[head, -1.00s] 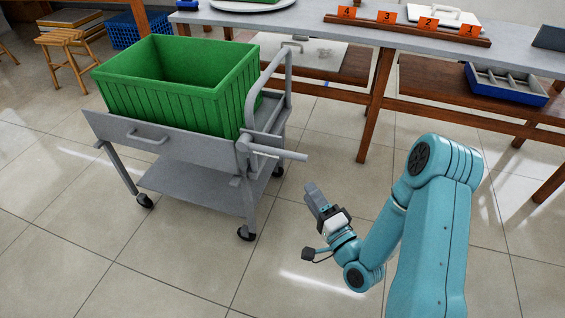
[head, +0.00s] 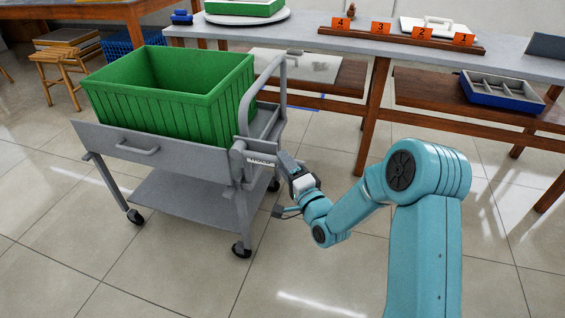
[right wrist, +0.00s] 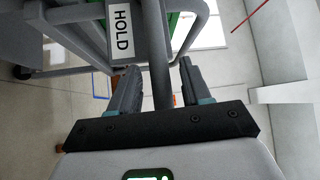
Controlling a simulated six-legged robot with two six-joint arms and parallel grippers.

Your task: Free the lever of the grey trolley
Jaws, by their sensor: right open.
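The grey trolley (head: 185,205) stands at the left with a green crate (head: 170,100) on top. Its grey lever (head: 240,158) juts out at the right front corner, by a white label. My right gripper (head: 286,165) is at the lever's outer end and hides part of it. In the right wrist view a grey bar (right wrist: 158,60) runs between the two open fingers of my right gripper (right wrist: 158,78), with a gap on either side. A label reading HOLD (right wrist: 122,30) is just left of the bar. My left gripper is not in view.
A long table (head: 300,38) with numbered orange cards stands behind. A blue divided tray (head: 500,92) is on its lower shelf. A wooden stool (head: 62,70) is at the back left. The tiled floor in front of the trolley is clear.

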